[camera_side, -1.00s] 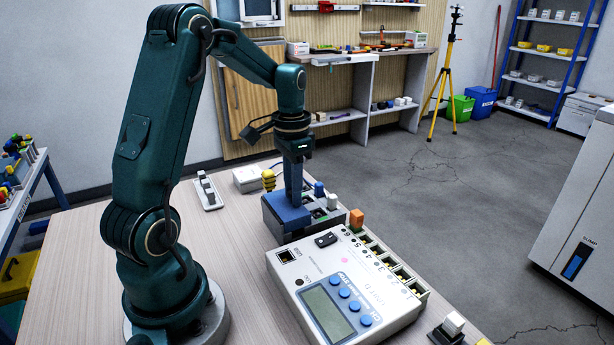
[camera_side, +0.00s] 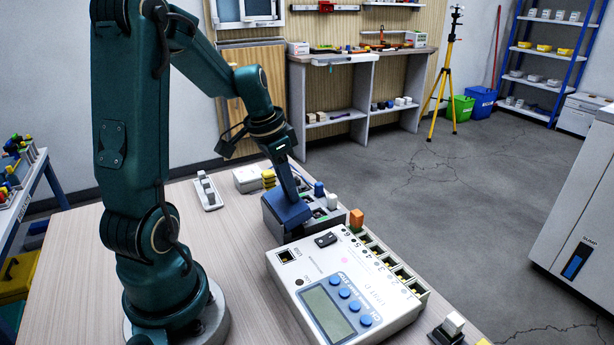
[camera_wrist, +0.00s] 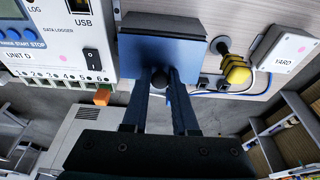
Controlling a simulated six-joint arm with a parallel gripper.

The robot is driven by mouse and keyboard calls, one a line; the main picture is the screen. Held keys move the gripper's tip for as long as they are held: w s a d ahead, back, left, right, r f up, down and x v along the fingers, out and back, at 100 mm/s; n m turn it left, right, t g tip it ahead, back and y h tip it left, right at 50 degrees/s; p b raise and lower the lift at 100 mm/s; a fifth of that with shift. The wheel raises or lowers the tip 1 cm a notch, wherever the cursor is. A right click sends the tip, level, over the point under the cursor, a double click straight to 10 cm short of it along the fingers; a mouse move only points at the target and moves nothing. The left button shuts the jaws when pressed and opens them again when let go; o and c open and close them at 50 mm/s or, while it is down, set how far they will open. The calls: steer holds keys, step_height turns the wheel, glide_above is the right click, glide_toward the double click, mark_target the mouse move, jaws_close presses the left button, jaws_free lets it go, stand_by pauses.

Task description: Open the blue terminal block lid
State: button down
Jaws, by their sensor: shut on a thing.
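The blue terminal block lid (camera_side: 294,217) lies over the left part of the grey terminal block (camera_side: 272,219), behind the white data logger. In the wrist view the blue lid (camera_wrist: 163,52) fills the upper middle, with a dark round knob (camera_wrist: 160,82) on its near side. My gripper (camera_side: 298,203) is down at the lid, leaning with its wrist to the left. In the wrist view my gripper (camera_wrist: 160,80) has its two fingers on either side of the knob, shut on it. How far the lid is raised is hard to tell.
The data logger (camera_side: 347,285) stands close in front of the block. An orange connector (camera_side: 356,219) is at its back corner. Yellow plugs (camera_side: 268,179) and a white box (camera_side: 248,179) stand behind. A switch strip (camera_side: 207,193) lies left. The table's left middle is clear.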

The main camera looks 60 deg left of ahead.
steer(key=shift+s+r+t, duration=0.15)
steer(key=shift+s+t, duration=0.05)
steer(key=shift+t, duration=0.3)
steer(key=shift+d, duration=0.1)
steer(key=shift+s+r+t, duration=0.25)
steer(key=shift+s+t, duration=0.1)
steer(key=shift+t, duration=0.45)
steer(key=shift+s, duration=0.1)
